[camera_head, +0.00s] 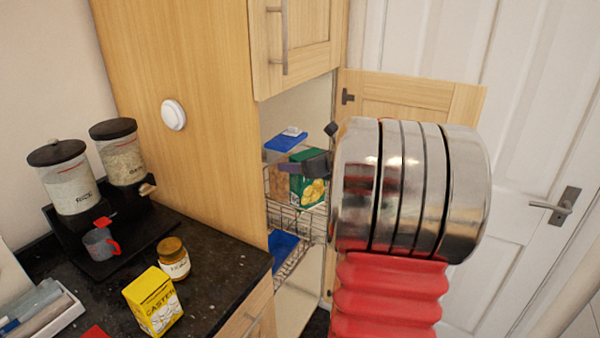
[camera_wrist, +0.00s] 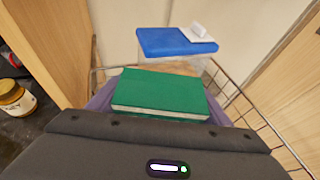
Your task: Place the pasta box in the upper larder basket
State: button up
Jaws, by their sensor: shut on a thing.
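The green pasta box (camera_head: 308,188), with a yellow pasta picture on its front, is inside the larder opening at the upper wire basket (camera_head: 292,220). My gripper (camera_head: 305,166) reaches in from the right and is shut on the box near its top. In the wrist view the green box top (camera_wrist: 163,92) lies between the purple fingers, with basket wires (camera_wrist: 262,125) to its right. The box looks upright within the basket's outline. I cannot tell whether its bottom touches the basket floor.
A clear container with a blue lid (camera_head: 286,141) stands behind the box in the upper basket. Another blue lid (camera_head: 283,243) shows in the lower basket. The open larder door (camera_head: 405,93) is behind my arm. The counter holds a jar (camera_head: 174,258), a yellow carton (camera_head: 153,301) and dispensers (camera_head: 68,183).

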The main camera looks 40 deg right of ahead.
jog(key=shift+f, duration=1.65)
jog(key=o, duration=1.5)
jog(key=v, duration=1.2)
jog(key=shift+s, duration=0.15)
